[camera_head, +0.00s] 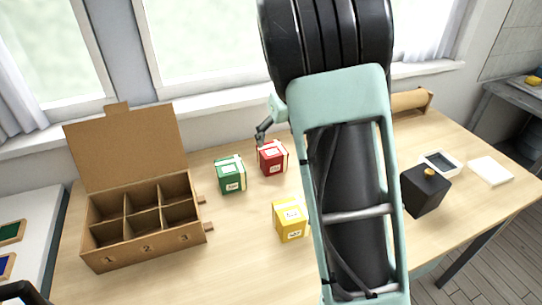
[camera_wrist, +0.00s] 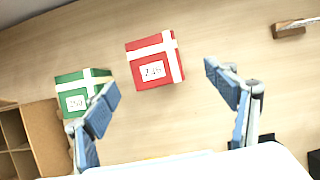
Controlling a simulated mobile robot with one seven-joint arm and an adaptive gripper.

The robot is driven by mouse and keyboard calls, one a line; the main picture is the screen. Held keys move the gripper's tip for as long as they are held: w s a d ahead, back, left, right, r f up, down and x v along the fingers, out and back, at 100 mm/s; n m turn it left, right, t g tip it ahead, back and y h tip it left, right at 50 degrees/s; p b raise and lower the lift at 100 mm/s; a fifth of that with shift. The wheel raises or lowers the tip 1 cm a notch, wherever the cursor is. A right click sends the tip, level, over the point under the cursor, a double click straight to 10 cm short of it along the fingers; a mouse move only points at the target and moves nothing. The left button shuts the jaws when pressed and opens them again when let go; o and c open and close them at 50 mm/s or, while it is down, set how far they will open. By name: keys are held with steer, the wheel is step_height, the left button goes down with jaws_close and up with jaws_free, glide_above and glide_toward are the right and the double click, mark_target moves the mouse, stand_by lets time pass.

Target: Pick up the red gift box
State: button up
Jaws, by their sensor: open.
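The red gift box (camera_head: 273,157) with pale ribbon and a white label stands on the wooden table near the window side, just right of the green box. In the wrist view the red box (camera_wrist: 154,60) lies beyond the fingertips, between their lines and nearer the left finger. My gripper (camera_wrist: 162,84) is open with nothing between its fingers. In the head view only part of my gripper (camera_head: 265,130) shows, above and beside the red box; my arm hides the rest.
A green gift box (camera_head: 230,175) stands close left of the red one, also near my left finger in the wrist view (camera_wrist: 82,92). A yellow box (camera_head: 290,220) stands nearer the front. A compartmented cardboard box (camera_head: 150,250) is left; a black box (camera_head: 424,192) is right.

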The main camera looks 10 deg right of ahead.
mark_target(273, 150)
steer(key=x, duration=0.4)
steer(key=shift+f+b, duration=0.25)
steer(key=shift+b, duration=0.05)
steer(key=x, duration=0.3)
steer(key=b+x, duration=0.1)
steer(key=x, duration=0.1)
steer(key=shift+s+a+f, duration=0.1)
steer(key=shift+a+f, duration=0.1)
steer(key=shift+a, duration=0.1)
steer(key=shift+r, duration=0.1)
steer(key=c, duration=1.5)
